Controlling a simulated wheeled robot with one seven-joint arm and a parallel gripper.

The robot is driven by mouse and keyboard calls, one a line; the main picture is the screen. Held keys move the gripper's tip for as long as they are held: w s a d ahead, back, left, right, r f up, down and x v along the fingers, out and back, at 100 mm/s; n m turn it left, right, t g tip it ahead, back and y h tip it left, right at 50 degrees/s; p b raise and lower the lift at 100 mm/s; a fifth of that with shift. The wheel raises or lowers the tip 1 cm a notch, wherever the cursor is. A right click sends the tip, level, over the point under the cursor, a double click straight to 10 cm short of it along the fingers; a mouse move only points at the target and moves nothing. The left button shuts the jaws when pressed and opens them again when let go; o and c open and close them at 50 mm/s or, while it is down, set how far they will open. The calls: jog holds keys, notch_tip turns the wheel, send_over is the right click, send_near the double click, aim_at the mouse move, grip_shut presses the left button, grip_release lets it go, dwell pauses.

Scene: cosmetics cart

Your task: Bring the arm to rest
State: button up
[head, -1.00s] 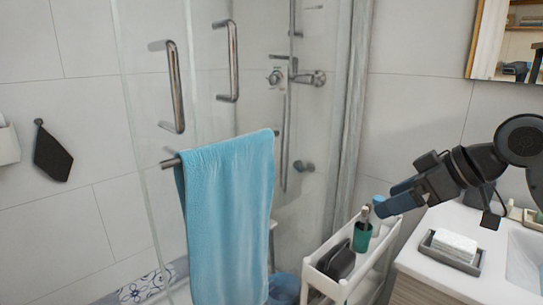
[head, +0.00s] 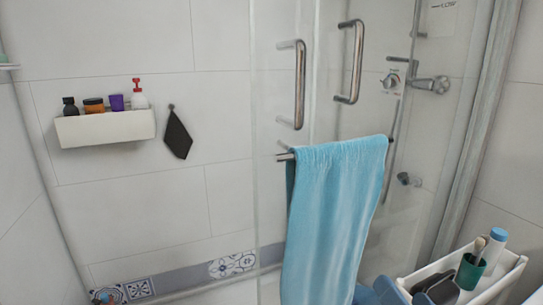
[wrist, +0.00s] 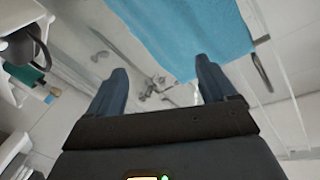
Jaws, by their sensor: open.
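My gripper (wrist: 161,66) shows in the wrist view, open, with nothing between its two dark blue fingers. The fingers appear against the glass and shower fittings beyond, with the blue towel (wrist: 185,30) past the right fingertip.
In the head view the white cart (head: 512,272) at lower right holds a green cup (head: 468,274), a blue-capped container (head: 494,248) and a dark object (head: 436,287). The towel (head: 330,215) hangs on the glass door's bar. A white wall shelf (head: 105,128) with several bottles is at left.

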jog(key=s+a+f+m+g+h, duration=0.1)
jog(key=s+a+f+h, duration=0.1)
jog(key=s+f, duration=0.6)
jog(key=s+d+n, duration=0.1)
jog(key=s+n, duration=0.2)
jog(key=s, duration=0.9)
jog(key=s+d+r+n+g, duration=0.1)
jog(key=s+d+n, duration=0.1)
jog(key=s, duration=1)
jog(key=shift+s+n, duration=0.3)
jog(key=shift+n, duration=0.2)
jog(key=shift+d, duration=0.1)
